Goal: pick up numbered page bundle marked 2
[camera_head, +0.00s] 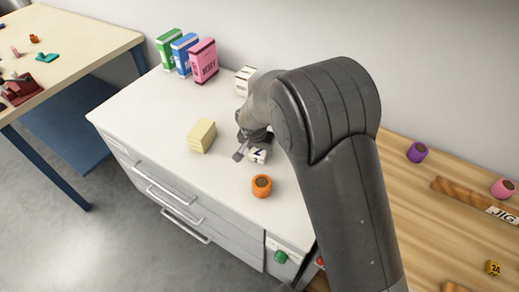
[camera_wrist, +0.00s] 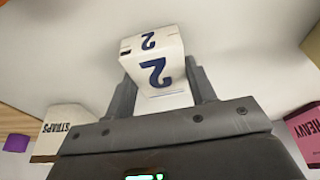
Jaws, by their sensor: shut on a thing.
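The page bundle marked 2 (camera_wrist: 155,62) is a white block with dark blue 2s on two faces. It sits between the two fingers of my gripper (camera_wrist: 160,85) in the wrist view, and the fingers are shut on it. In the head view the bundle (camera_head: 258,155) shows partly below my gripper (camera_head: 248,144), over the white cabinet top (camera_head: 150,110). My arm hides part of it. I cannot tell whether the bundle touches the top.
A pale yellow block (camera_head: 202,136) stands left of my gripper and an orange cup-like thing (camera_head: 262,186) stands in front. Green (camera_head: 168,48), blue (camera_head: 184,54) and pink (camera_head: 203,62) boxes and a white box (camera_head: 245,80) stand at the back. A wooden bench (camera_head: 440,220) lies right.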

